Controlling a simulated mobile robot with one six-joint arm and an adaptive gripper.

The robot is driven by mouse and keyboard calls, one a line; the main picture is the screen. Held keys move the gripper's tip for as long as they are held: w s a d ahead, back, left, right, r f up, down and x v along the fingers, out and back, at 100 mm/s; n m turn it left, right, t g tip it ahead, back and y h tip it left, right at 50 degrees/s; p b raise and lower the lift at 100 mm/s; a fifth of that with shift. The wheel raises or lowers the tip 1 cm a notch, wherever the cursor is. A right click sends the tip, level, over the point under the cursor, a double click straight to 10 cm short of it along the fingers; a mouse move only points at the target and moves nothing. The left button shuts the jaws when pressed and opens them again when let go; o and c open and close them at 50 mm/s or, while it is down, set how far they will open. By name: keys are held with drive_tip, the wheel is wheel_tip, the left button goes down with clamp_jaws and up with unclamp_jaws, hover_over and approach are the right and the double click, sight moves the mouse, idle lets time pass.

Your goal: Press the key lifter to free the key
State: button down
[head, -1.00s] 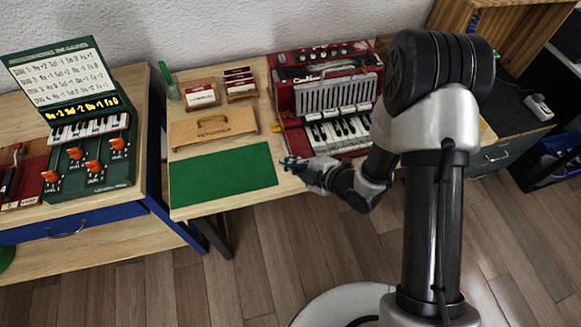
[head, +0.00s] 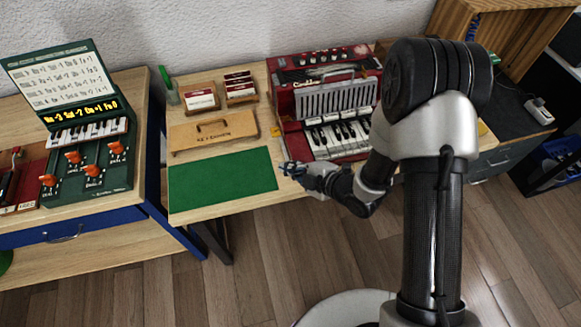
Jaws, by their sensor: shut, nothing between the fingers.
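The red piano action unit (head: 287,100) stands on the wooden table, with a row of black and white keys (head: 338,137) along its front and a grey slatted panel above them. My gripper (head: 284,166) is shut and empty. It is at the unit's front left corner, beside the green mat's right edge, and points left. I cannot tell whether it touches anything. I cannot make out the key lifter for certain at this size. My arm hides the right part of the unit.
The green mat (head: 222,180) is bare. Behind it lie a wooden key cover (head: 213,132) with a handle and two card holders (head: 201,98). A green console (head: 92,150) with orange levers and a display stands on the left bench. A gap separates the two tables.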

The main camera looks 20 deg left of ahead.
drive_tip(key=shift+f, duration=0.15)
idle(0.5)
drive_tip(key=shift+f+b, duration=0.3)
drive_tip(key=shift+b, duration=0.35)
